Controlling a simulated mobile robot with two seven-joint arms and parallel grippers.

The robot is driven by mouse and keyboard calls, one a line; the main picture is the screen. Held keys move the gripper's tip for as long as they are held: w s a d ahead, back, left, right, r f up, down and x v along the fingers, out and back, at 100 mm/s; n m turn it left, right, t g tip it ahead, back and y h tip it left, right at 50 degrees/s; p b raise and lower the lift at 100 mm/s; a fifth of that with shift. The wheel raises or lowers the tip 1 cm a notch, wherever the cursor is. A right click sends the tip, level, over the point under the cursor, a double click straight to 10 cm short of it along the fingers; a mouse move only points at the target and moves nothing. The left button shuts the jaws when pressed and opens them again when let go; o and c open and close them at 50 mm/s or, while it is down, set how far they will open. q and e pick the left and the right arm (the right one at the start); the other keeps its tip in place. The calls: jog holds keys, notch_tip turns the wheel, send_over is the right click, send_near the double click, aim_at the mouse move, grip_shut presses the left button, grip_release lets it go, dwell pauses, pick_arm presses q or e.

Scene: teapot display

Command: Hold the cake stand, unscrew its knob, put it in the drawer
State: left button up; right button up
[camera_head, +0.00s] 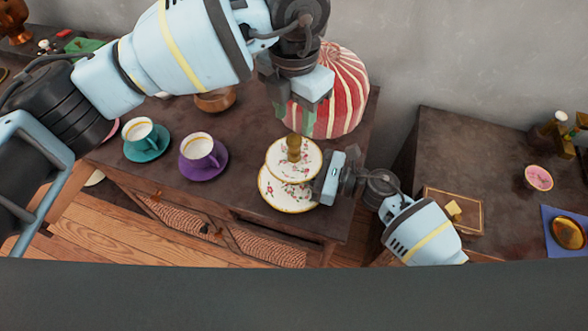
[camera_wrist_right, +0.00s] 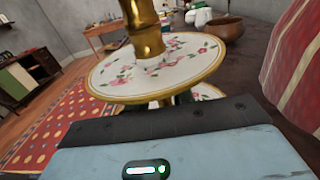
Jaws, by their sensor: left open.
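The two-tier cake stand (camera_head: 270,194) has white floral plates with gold rims and stands near the front right corner of the dark cabinet top. Its gold knob (camera_head: 293,148) rises from the upper plate; a gold post (camera_wrist_right: 146,38) also shows in the right wrist view. My left gripper (camera_head: 296,118) is open just above the knob, pointing down. My right gripper (camera_head: 325,180) reaches in from the right at the stand's side. Its dark fingers run under the upper plate, which hides their tips. Woven drawer fronts (camera_head: 265,246) show below the cabinet top; a dark gap lies above the right one.
A purple cup (camera_head: 198,148) and a teal cup (camera_head: 139,131) stand on saucers left of the stand. A red-and-white striped object (camera_head: 345,88) stands close behind it. A second table (camera_head: 480,150) at right holds a tray and a pink bowl (camera_head: 538,178).

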grip_shut()
